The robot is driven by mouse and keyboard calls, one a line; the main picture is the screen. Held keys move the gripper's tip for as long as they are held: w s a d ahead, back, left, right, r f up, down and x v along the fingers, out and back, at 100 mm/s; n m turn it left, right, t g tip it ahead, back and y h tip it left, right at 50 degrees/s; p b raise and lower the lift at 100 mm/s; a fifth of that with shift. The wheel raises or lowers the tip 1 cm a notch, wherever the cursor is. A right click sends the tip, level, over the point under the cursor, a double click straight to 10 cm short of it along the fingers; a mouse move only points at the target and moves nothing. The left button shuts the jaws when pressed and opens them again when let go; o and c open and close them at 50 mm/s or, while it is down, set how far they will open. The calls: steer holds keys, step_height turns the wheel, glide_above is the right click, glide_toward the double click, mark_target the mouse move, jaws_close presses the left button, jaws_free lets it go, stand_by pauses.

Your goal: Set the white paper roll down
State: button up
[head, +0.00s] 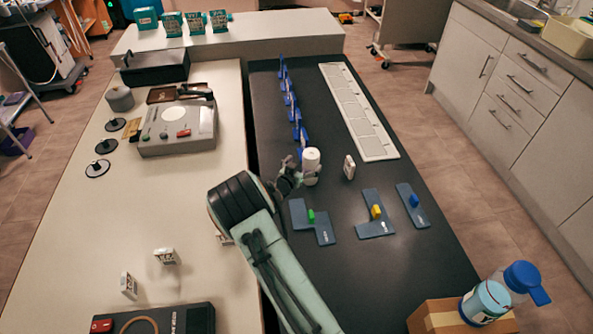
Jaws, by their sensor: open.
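The white paper roll (311,160) stands upright at the middle of the black tabletop (350,262), in the head view. My gripper (309,176) reaches in from the left at the roll's lower part. Its jaws are open, with the roll at or between the fingers. The fingers partly cover the roll's base, so I cannot tell exactly where the base meets the table or whether a finger touches it.
A small white block (349,167) stands just right of the roll. Blue upright pieces (291,99) line up behind it. A pale segmented strip (358,112) lies at back right. Flat plates with green, yellow (375,226) and blue knobs lie in front.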

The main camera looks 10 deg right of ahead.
steer(key=s+a+r+n+g+y, duration=0.1)
steer(key=s+r+n+g+y, duration=0.1)
steer(key=s, duration=1.2)
steer(key=s+a+r+n+g+y, duration=0.1)
steer(key=s+r+n+g+y, duration=0.2)
steer(key=s, duration=1.1)
steer(key=s+a+r+n+g+y, duration=0.1)
steer(key=s+r+n+g+y, duration=0.2)
steer(key=s+r+g, duration=0.3)
steer(key=s+r, duration=0.4)
steer(key=s, duration=0.4)
steer(key=shift+s+a+g+y, duration=0.3)
steer(key=shift+s+a+g, duration=0.05)
steer(key=shift+s+g, duration=0.05)
